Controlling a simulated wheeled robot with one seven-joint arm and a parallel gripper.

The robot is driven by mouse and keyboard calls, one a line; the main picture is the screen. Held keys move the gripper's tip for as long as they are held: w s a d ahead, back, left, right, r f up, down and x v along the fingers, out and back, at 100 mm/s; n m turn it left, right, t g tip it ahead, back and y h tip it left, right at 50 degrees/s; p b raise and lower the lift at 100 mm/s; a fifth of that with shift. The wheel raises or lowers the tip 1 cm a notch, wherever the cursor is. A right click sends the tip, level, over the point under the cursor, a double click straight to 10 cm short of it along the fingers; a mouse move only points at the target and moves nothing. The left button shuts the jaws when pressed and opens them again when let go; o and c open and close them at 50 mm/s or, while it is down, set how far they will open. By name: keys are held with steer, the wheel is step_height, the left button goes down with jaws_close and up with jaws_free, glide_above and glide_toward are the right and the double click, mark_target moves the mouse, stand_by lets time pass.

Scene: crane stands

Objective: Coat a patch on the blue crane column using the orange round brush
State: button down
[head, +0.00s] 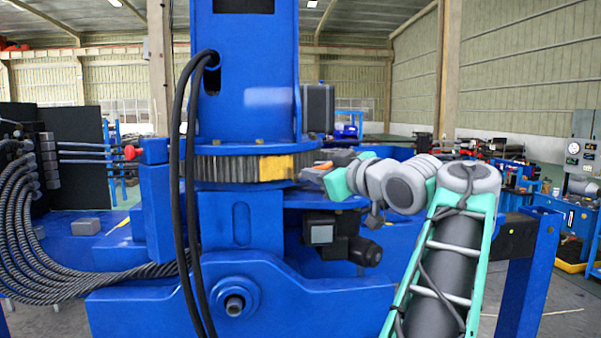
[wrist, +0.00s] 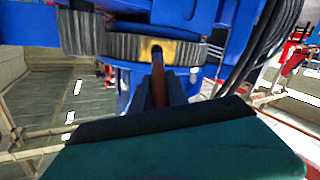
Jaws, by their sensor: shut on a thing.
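The blue crane column (head: 245,60) stands upright at the centre of the head view, above a grey toothed ring (head: 222,168). A yellow patch (head: 277,166) shows on the front of the ring, and also in the wrist view (wrist: 185,52). My gripper (head: 314,171) is just right of the patch. In the wrist view my gripper (wrist: 160,92) is shut on the orange-brown round brush (wrist: 158,75), whose dark tip points at the patch. I cannot tell whether the tip touches it. In the head view the brush is hard to make out.
Black hoses (head: 179,180) hang down the column's left side. A dark motor-like unit (head: 345,240) sits below my gripper. Thick grey cables (head: 60,265) curve at the left. A blue post (head: 530,270) stands at the right.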

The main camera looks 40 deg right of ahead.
steer(key=shift+w, duration=0.1)
steer(key=shift+w+d+p, duration=0.3)
steer(key=shift+w+p, duration=0.05)
steer(key=shift+w, duration=0.75)
steer(key=shift+w+d+p, duration=0.3)
steer(key=shift+w+p, duration=0.05)
steer(key=shift+w, duration=0.8)
steer(key=shift+w+d+p, duration=0.3)
steer(key=shift+w+p, duration=0.05)
steer(key=shift+w, duration=0.75)
steer(key=shift+w+d+p, duration=0.2)
steer(key=shift+w+p, duration=0.15)
steer(key=shift+w, duration=0.55)
steer(key=shift+d+f, duration=0.1)
steer(key=shift+d, duration=0.15)
steer(key=shift+a+b, duration=0.3)
